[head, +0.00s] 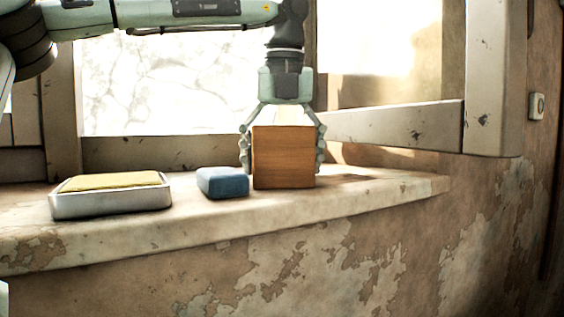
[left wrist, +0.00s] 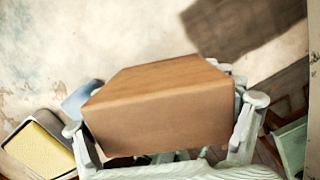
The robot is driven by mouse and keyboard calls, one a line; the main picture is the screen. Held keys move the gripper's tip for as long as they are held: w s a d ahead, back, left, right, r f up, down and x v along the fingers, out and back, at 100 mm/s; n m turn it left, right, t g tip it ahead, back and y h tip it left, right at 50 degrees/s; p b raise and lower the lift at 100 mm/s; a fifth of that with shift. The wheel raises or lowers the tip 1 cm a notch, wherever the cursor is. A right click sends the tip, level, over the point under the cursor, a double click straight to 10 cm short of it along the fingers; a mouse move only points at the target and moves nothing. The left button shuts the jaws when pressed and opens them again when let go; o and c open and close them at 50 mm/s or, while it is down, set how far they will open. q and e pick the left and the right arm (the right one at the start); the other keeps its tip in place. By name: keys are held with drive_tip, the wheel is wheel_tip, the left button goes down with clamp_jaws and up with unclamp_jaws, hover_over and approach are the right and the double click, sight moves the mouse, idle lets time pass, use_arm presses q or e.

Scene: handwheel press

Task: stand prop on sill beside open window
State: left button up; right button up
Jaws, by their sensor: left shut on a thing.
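My left gripper (head: 282,148) points down over the sill (head: 345,200) and is shut on a brown wooden block, the prop (head: 284,165). Its fingers press the block's left and right sides. The block is upright and its lower edge is at or just above the sill; I cannot tell if it touches. In the left wrist view the block (left wrist: 160,115) fills the middle between the finger pads. The open window sash (head: 395,127) is swung out to the right, close beside the block. My right gripper is not in view.
A blue block (head: 222,183) lies on the sill just left of the prop. Further left is a grey tray (head: 110,203) with a yellow pad (head: 112,181). The sill is clear to the right of the prop. A small switch (head: 537,106) is on the right wall.

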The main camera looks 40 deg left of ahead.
use_arm(q)
drive_tip(key=o, duration=1.3)
drive_tip(key=shift+c, duration=0.2)
drive_tip(key=r, duration=0.7)
drive_tip(key=s+d+r, duration=0.1)
drive_tip(key=r, duration=0.3)
drive_tip(key=shift+d+r, duration=0.1)
drive_tip(key=shift+r, duration=0.15)
drive_tip(key=shift+s+r, duration=0.15)
drive_tip(key=shift+r, duration=0.05)
